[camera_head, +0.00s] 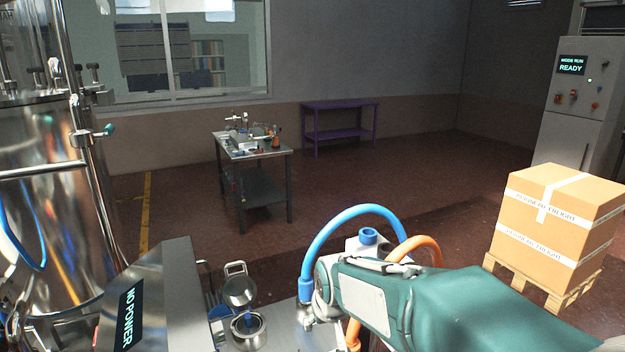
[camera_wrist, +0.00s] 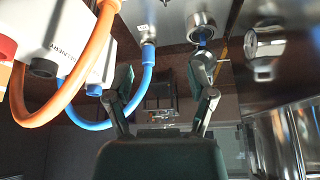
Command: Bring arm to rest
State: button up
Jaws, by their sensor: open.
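My gripper (camera_wrist: 164,84) shows in the wrist view with its two dark fingers spread apart and nothing held between them. The view looks upside down. My teal arm crosses the lower right of the head view above a steel worktop (camera_head: 285,322); I cannot make out the fingers there. A round port (camera_head: 248,326) with its lid (camera_head: 239,287) raised stands on the worktop to the left of my arm. In the wrist view the port (camera_wrist: 202,22) appears beyond the right finger, with something blue at its mouth.
A blue hose (camera_head: 345,217) and an orange hose (camera_head: 418,244) arch close behind my arm. A steel vessel (camera_head: 40,200) and a "NO POWER" panel (camera_head: 130,315) stand left. A carton (camera_head: 552,228) sits on a pallet at right. A cart (camera_head: 252,160) stands on open floor.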

jog(key=s+d+r+m, duration=0.1)
jog(key=s+d+r, duration=0.1)
jog(key=s+d, duration=0.2)
jog(key=s+d+r+m, duration=0.1)
jog(key=s+d, duration=0.3)
jog(key=s, duration=0.7)
jog(key=s+d+r+m+h, duration=0.1)
jog(key=s+d+r, duration=0.2)
jog(key=s+d, duration=0.2)
jog(key=shift+s+t, duration=0.4)
jog(key=shift+s, duration=0.8)
